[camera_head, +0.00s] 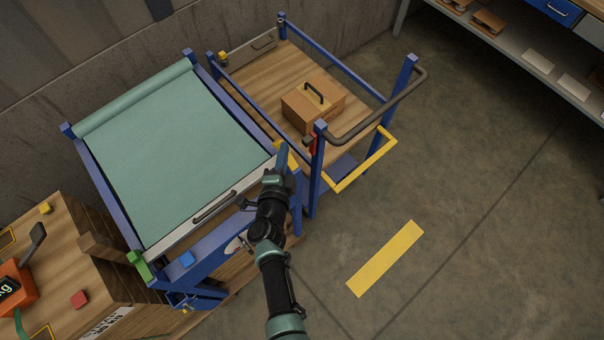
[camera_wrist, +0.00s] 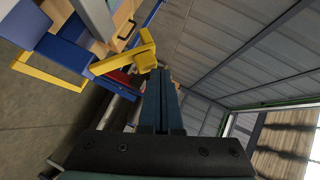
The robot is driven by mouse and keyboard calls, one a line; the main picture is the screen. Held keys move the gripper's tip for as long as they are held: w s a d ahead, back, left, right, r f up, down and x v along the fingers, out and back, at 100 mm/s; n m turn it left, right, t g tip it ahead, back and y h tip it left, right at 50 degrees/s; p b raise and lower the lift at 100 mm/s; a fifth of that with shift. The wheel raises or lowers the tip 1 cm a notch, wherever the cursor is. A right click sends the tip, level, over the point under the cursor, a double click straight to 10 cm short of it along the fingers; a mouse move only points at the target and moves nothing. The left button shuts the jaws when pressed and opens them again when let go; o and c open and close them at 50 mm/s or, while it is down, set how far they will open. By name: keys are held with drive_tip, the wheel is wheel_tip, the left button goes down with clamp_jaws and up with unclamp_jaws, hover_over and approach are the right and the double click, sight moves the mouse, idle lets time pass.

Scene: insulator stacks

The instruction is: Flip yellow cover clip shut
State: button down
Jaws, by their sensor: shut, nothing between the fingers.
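The yellow cover clip (camera_head: 292,161) is at the right front corner of the green cover (camera_head: 175,150), at the end of the grey bar (camera_head: 208,212). It is partly hidden by my gripper (camera_head: 283,150), which is at that corner. In the wrist view the yellow clip (camera_wrist: 146,60) appears just beyond the fingertips of my gripper (camera_wrist: 160,74), with a part standing up from its body. The fingers are together with nothing between them. I cannot tell whether they touch the clip, nor its exact angle.
A blue-framed cart (camera_head: 318,160) with a dark push handle stands just right of the cover and carries a cardboard box (camera_head: 312,106). A green clip (camera_head: 139,265) is at the cover's left front corner. A wooden bench is at lower left. The floor at right is clear.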

drive_tip(key=shift+w+a+f+b, duration=0.35)
drive_tip(key=shift+w+a+b, duration=0.15)
drive_tip(key=shift+w, duration=0.15)
drive_tip(key=shift+w+a+f+b, duration=0.35)
drive_tip(key=shift+w+a, duration=0.1)
drive_tip(key=shift+w, duration=0.2)
drive_tip(key=shift+w+a+f+b, duration=0.55)
drive_tip(key=shift+w+f+b, duration=0.25)
drive_tip(key=shift+b, duration=0.25)
